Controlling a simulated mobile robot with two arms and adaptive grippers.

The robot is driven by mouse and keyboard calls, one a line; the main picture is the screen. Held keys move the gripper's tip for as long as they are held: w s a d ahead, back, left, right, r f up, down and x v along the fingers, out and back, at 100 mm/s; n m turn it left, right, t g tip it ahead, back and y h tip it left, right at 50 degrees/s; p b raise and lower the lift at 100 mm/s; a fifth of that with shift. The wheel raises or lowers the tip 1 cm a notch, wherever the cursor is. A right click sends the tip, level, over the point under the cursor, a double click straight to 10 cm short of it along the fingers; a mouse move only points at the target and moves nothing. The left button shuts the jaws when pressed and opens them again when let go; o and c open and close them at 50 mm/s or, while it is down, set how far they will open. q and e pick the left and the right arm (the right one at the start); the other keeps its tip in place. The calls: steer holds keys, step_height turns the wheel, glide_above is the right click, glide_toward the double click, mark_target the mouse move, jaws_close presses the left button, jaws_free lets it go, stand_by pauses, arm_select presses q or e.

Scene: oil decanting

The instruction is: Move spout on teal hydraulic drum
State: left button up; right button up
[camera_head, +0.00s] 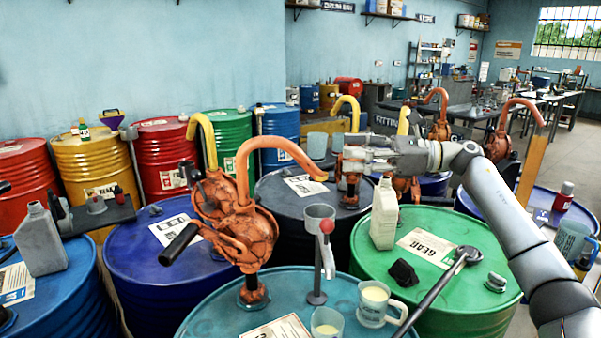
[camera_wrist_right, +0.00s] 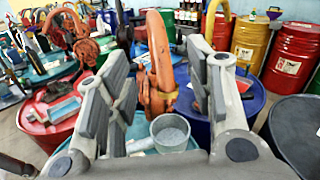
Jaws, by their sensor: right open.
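The teal drum (camera_head: 215,312) stands at the bottom centre of the head view. A rust-orange hand pump (camera_head: 245,235) stands on it with a black crank handle. Its orange spout (camera_head: 275,145) arches up and right, its tip pointing down to the right. My right gripper (camera_head: 338,163) comes in from the right, close to the spout tip. In the right wrist view its fingers (camera_wrist_right: 158,75) are open, with the spout (camera_wrist_right: 160,60) seen between them. Contact cannot be told. A grey cup (camera_head: 319,212) is below the spout tip. My left gripper is not in view.
A green drum (camera_head: 375,245) at right carries a cream jug (camera_head: 384,215) and a long lever. Measuring cups (camera_head: 374,302) with pale liquid stand on the teal drum. A blue drum (camera_head: 130,262) and a grey jug (camera_head: 40,240) are at left. Several other drums crowd behind.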

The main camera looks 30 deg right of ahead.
mark_target(307, 155)
steer(key=p+x, duration=0.1)
steer(key=x, duration=0.2)
steer(key=f+p+x, duration=0.1)
steer(key=x, duration=0.2)
steer(key=f+p+x, duration=0.1)
steer(key=x, duration=0.3)
steer(key=shift+w+a+f, duration=0.2)
steer(key=shift+w+a, duration=0.2)
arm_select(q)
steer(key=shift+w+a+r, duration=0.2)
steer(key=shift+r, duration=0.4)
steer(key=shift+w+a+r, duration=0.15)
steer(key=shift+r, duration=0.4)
arm_select(e)
jaws_close()
